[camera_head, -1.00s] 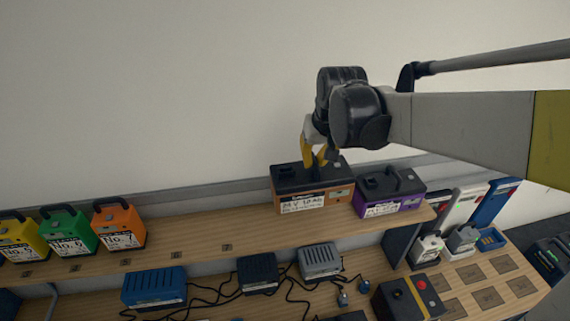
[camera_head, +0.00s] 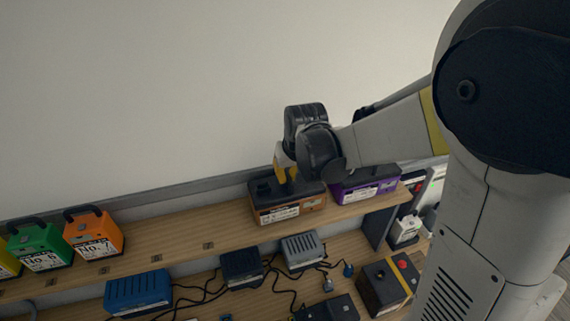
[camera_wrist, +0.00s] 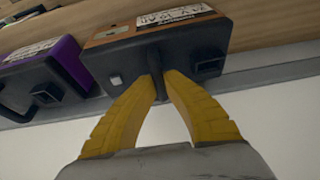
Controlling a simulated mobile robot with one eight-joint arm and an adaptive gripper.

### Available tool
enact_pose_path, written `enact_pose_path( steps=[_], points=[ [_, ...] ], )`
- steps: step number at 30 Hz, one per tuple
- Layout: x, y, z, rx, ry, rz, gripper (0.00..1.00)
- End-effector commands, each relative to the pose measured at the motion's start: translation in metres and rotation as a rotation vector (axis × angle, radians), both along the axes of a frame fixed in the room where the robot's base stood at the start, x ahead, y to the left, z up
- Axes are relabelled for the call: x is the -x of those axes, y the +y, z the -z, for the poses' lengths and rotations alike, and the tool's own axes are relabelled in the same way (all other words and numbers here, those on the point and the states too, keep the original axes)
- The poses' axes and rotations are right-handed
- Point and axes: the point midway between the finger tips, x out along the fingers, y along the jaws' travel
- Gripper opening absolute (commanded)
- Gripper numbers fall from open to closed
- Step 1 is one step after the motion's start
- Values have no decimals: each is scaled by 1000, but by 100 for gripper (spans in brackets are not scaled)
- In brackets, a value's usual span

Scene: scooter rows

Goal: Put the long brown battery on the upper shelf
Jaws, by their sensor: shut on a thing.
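The long brown battery (camera_head: 287,211) has a dark top and a white label on its front. It is at the upper shelf (camera_head: 170,247), left of a purple battery (camera_head: 366,187). My gripper (camera_head: 285,178) is over its top. In the wrist view, my yellow fingers (camera_wrist: 158,82) are shut on the handle of the brown battery (camera_wrist: 160,32). The battery looks level in the head view. I cannot tell whether its underside touches the shelf board.
Orange (camera_head: 95,236) and green (camera_head: 40,247) batteries stand at the shelf's left. Bare shelf lies between orange and brown. Below are blue (camera_head: 138,291), dark (camera_head: 241,266) and grey (camera_head: 303,250) boxes with cables, and a box with a red button (camera_head: 388,284).

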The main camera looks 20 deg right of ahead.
Motion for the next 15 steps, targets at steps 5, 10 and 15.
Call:
enact_pose_path(
  steps=[5, 10, 15],
  points=[
    [0, 0, 0, 0, -1, 0, 0],
    [0, 0, 1, 0, 0, 0, 27],
    [0, 0, 1, 0, 0, 0, 27]
  ],
)
